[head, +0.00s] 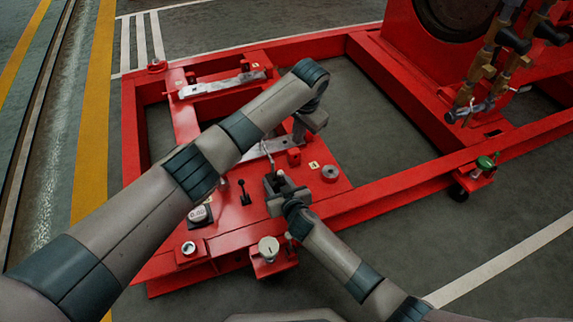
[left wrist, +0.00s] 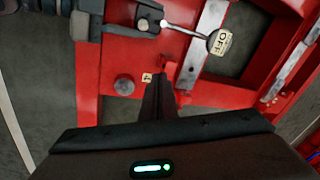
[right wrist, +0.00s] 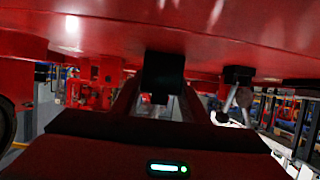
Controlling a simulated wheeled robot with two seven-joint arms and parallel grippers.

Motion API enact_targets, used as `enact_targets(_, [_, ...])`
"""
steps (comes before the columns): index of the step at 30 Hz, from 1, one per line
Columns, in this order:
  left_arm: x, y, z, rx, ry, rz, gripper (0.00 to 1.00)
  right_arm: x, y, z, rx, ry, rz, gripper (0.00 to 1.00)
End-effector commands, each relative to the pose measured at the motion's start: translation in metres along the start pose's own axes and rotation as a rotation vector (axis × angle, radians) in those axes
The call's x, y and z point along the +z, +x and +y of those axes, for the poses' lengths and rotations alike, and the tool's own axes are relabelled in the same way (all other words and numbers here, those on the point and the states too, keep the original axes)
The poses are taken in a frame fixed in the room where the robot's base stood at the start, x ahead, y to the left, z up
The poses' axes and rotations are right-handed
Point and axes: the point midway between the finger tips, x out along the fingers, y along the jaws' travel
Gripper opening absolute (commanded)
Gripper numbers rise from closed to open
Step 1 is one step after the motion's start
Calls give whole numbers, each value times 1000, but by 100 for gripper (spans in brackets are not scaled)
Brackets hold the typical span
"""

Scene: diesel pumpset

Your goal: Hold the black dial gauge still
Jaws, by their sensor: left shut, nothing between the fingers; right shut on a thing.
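My right gripper (head: 280,187) is low over the red plate of the frame, shut on a black thing. In the right wrist view this black dial gauge (right wrist: 163,75) is a dark block between the fingertips, against the red surface; its face cannot be made out. The right gripper also shows at the top of the left wrist view (left wrist: 112,14). My left gripper (head: 299,132) is higher, above the plate, shut and empty. In the left wrist view its closed fingers (left wrist: 159,100) point towards a small red block (left wrist: 166,70).

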Motion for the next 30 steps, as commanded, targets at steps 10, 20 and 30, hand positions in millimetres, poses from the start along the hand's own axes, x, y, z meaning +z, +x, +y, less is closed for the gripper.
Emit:
enact_targets(10, [16, -1, 15, 55, -17, -68, 0, 0, 0, 0, 0, 0, 0, 0])
enact_targets(20, [16, 2, 15, 53, -17, -67, 0, 0, 0, 0, 0, 0, 0, 0])
enact_targets(30, [19, 36, 17, 54, -17, -70, 0, 0, 0, 0, 0, 0, 0, 0])
